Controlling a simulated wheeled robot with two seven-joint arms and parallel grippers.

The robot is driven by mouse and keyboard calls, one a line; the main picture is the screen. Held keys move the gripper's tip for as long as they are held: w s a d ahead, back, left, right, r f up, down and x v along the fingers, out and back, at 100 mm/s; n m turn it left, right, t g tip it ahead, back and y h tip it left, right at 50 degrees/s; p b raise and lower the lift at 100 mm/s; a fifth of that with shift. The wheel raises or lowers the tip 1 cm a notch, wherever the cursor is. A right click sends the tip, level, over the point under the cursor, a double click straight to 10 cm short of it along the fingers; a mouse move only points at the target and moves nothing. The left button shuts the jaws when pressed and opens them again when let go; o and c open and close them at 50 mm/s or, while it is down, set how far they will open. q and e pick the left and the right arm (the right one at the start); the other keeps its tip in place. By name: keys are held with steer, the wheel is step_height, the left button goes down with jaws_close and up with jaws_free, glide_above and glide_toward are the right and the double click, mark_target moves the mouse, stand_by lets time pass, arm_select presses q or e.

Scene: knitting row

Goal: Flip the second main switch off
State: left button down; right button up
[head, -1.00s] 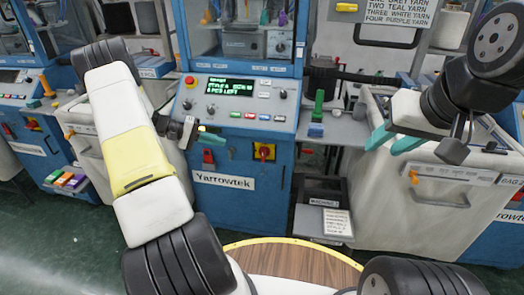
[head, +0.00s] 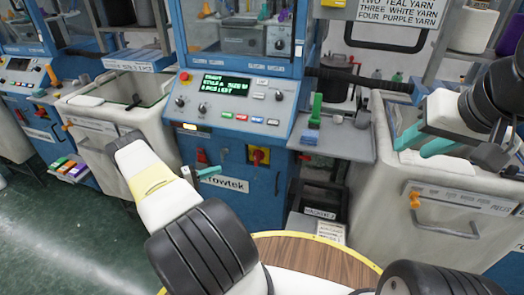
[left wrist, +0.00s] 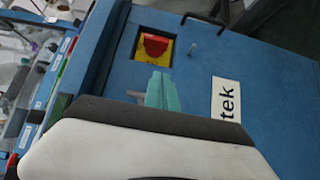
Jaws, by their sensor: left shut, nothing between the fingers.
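The main switch (head: 258,155) on the middle blue machine is a red knob on a square yellow plate, low on the front under the control panel. It also shows in the left wrist view (left wrist: 153,47), ahead of the fingertips; I cannot tell its setting for sure. My left gripper (head: 209,171) is shut and empty, its teal fingers in front of the machine, left of and a little below the switch. In the left wrist view its fingers (left wrist: 161,91) point toward the switch, apparently apart from it. My right gripper (head: 424,140) is open and empty at the right.
The control panel (head: 235,100) with its lit display juts above the switch. A red fitting (head: 202,157) sits left of it. A "Yarrowtek" label is partly hidden by my left arm. White bins (head: 118,100) stand beside the machine. A small shelf (head: 340,137) holds green and blue parts.

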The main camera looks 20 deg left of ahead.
mark_target(257, 158)
arm_select(q)
steer(key=shift+s+d+x, duration=0.35)
steer(key=shift+x, duration=1.8)
steer(key=shift+s+d+x, duration=0.35)
steer(key=shift+x, duration=1.8)
steer(key=shift+s+d+x, duration=0.3)
steer(key=shift+d+x, duration=0.05)
steer(key=shift+x, duration=1.8)
